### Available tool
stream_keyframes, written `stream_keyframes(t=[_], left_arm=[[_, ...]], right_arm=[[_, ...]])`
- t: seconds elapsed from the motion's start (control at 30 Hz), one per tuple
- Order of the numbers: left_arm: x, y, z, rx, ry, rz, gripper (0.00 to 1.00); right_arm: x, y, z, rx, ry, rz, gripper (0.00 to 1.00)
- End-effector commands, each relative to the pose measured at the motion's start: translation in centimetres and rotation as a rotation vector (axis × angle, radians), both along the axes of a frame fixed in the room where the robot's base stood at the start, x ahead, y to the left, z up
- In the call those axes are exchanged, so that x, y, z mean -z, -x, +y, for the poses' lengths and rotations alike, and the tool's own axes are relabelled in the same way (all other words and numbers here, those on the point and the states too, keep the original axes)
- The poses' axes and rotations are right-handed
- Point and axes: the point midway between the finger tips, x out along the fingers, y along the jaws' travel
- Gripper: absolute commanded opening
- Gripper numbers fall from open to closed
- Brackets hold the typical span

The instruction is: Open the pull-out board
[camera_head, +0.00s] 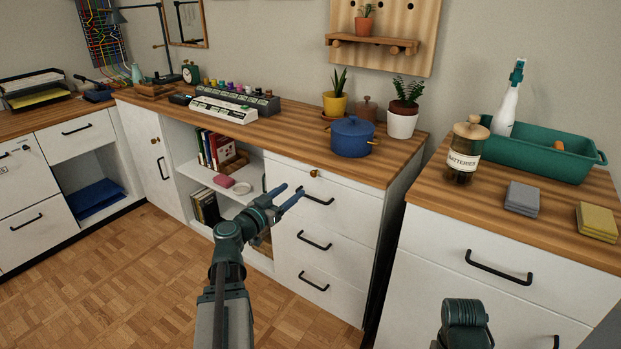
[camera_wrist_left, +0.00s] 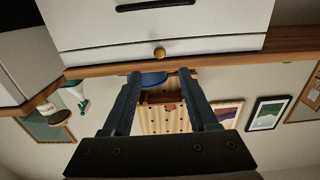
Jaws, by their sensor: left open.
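The pull-out board is a thin white front with a small brass knob (camera_head: 315,173), just under the wooden top of the middle cabinet and above its upper drawer. The knob also shows in the left wrist view (camera_wrist_left: 159,53), where the scene is upside down and the board front (camera_wrist_left: 220,45) lies flush with the cabinet. My left gripper (camera_head: 293,190) is open and empty, in front of the upper drawer and just left of the knob in the head view. In the wrist view the knob lies between the lines of the two fingers, beyond their tips. Contact is not seen.
A black drawer handle (camera_head: 316,199) sits just below the knob. A blue pot (camera_head: 351,137) stands on the top above. Open shelves (camera_head: 215,178) lie left of the drawers. Part of my right arm shows at the lower right. The floor in front is clear.

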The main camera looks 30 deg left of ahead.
Motion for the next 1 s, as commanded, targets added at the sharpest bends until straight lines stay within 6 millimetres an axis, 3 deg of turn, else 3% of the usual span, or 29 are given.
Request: stream_keyframes(t=[0.03, 0.2, 0.5, 1.0], left_arm=[[0.0, -1.5, 0.0, 0.005, 0.0, 0.0, 0.59], [0.0, -5.1, -0.3, 0.005, 0.0, 0.0, 0.59], [0.0, -9.5, -0.7, 0.003, 0.001, 0.001, 0.59], [0.0, -10.6, -0.9, 0.001, 0.001, 0.001, 0.59]], right_arm=[[0.0, 0.0, 0.0, 0.0, 0.0, 0.0, 0.5], [0.0, 0.0, 0.0, 0.0, 0.0, 0.0, 0.5], [0.0, 0.0, 0.0, 0.0, 0.0, 0.0, 0.5], [0.0, 0.0, 0.0, 0.0, 0.0, 0.0, 0.5]])
